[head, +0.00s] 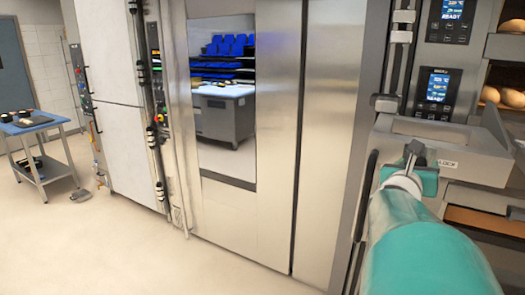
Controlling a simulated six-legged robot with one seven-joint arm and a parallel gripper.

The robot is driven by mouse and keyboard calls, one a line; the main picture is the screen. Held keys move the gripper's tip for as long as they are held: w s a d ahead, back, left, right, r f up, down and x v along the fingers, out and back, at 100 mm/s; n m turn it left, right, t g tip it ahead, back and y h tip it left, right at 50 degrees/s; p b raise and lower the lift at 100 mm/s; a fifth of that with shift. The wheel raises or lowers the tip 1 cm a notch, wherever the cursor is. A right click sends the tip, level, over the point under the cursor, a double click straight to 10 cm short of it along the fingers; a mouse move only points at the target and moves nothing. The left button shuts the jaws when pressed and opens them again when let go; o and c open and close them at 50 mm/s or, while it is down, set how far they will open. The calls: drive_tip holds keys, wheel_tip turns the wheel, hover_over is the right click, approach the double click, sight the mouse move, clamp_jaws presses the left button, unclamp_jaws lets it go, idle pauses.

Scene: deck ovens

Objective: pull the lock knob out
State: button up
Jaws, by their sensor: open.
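My gripper (412,152), teal and grey, is at the right side of the head view, at the end of my teal and white arm. Its fingers are open in front of a grey metal housing (468,147) on the oven front. A white label (447,163) reading "LOCK" in part sits just right of the gripper. I cannot make out the lock knob for certain; it may be hidden behind the fingers.
Two lit oven displays (438,86) reading "READY" are above the housing. Oven decks with bread (512,97) are at the right edge. A tall steel cabinet (272,140) with a window fills the middle. A blue-topped cart (38,125) stands far left; the floor before it is clear.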

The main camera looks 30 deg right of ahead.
clamp_jaws()
drive_tip(key=shift+s+v, duration=0.25)
drive_tip(key=shift+v, duration=0.9)
drive_tip(key=shift+f, duration=0.1)
